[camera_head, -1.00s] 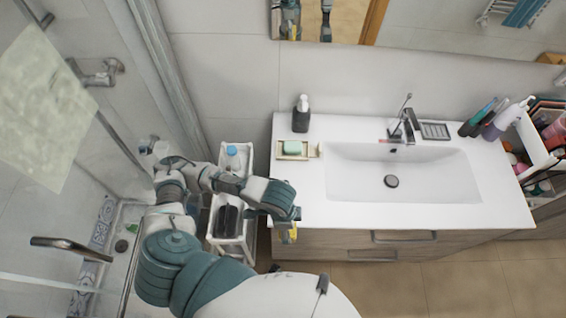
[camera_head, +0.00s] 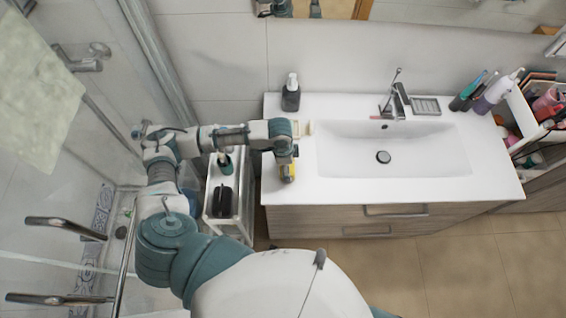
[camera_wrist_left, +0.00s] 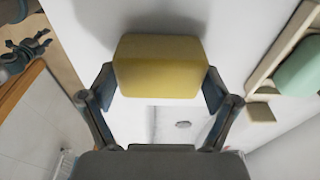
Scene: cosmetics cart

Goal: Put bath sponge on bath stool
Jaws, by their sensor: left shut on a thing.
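The yellow bath sponge (camera_head: 288,173) is held between the fingers of my left gripper (camera_head: 287,163), over the left end of the white counter. In the left wrist view the sponge (camera_wrist_left: 160,66) fills the space between the two fingers (camera_wrist_left: 158,92), with white counter surface behind it. I cannot tell its exact height above the counter. I cannot make out a bath stool in either view. My right gripper is not in view.
The white counter (camera_head: 340,192) has a sink (camera_head: 420,160) and a dark soap bottle (camera_head: 291,97). A soap dish (camera_wrist_left: 270,70) with green soap lies near the sponge. A white cart (camera_head: 243,205) stands left of the counter. Glass shower panels and handles (camera_head: 65,228) are at left.

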